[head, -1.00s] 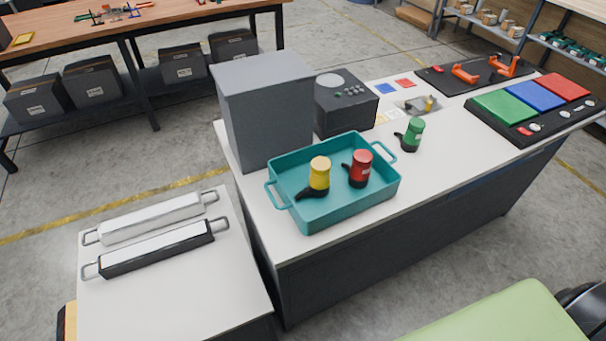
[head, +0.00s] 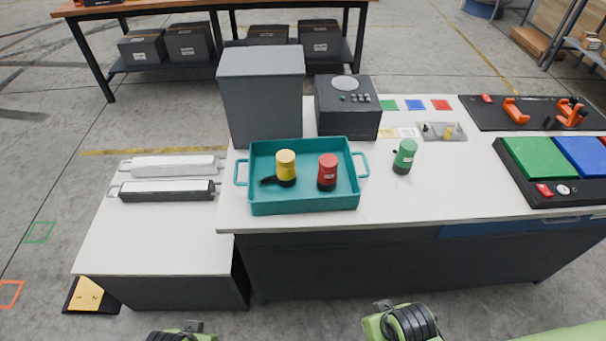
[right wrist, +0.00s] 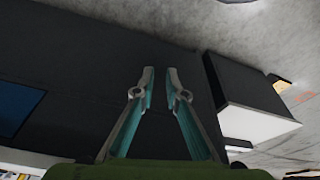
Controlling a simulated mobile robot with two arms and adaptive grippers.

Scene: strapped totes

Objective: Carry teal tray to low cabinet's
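The teal tray (head: 305,204) sits level on the white-topped workbench (head: 420,195), near its left end. Its two loop handles stick out left and right. Inside stand a yellow-topped tool (head: 286,166) and a red one (head: 327,172). The low cabinet (head: 150,240), lower and white-topped, stands left of the workbench. Its top also shows in the right wrist view (right wrist: 258,124). My right gripper (right wrist: 160,74) has its fingertips apart with nothing between them, in front of the workbench's dark side. My left gripper's fingers are outside the views.
A white bar (head: 170,167) and a black bar (head: 168,191), both with end handles, lie at the cabinet's back. A grey box (head: 262,105) and dark device (head: 347,108) stand behind the tray; a green tool (head: 404,157) is right of it. The cabinet's front top is clear.

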